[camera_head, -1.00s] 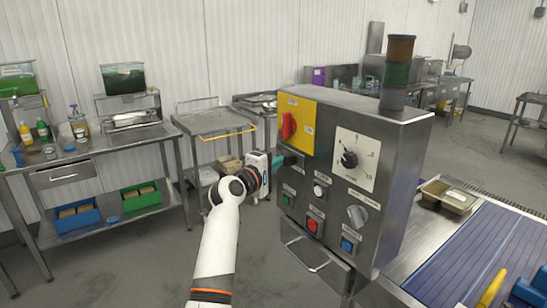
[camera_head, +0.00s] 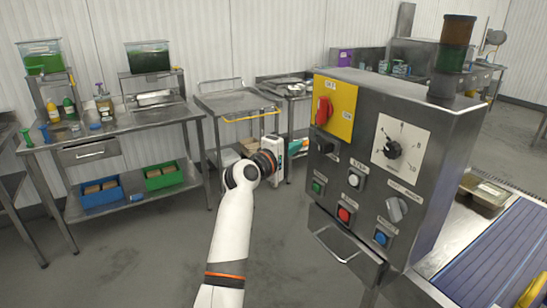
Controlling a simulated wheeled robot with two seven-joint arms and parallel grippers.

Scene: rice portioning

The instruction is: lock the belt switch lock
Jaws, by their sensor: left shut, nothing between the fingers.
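The grey control box (camera_head: 345,168) stands right of centre. Its yellow plate (camera_head: 341,98) carries a red rotary switch (camera_head: 323,110) with an upright handle. A black knob (camera_head: 323,146) sits just below the plate. I cannot tell which of these is the belt switch lock, nor whether it is locked. My left gripper (camera_head: 299,147) is just left of the box, at about the black knob's height. It is shut and empty. Its fingers are small and partly hidden by its white body; they look slightly apart from the box. My right gripper is out of view.
The box also has a black dial (camera_head: 392,149), a grey selector (camera_head: 397,209) and several push buttons. A handle (camera_head: 334,245) sticks out below. A conveyor belt (camera_head: 500,255) lies at right. A steel cart (camera_head: 238,101) stands behind my left gripper. The floor at left front is clear.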

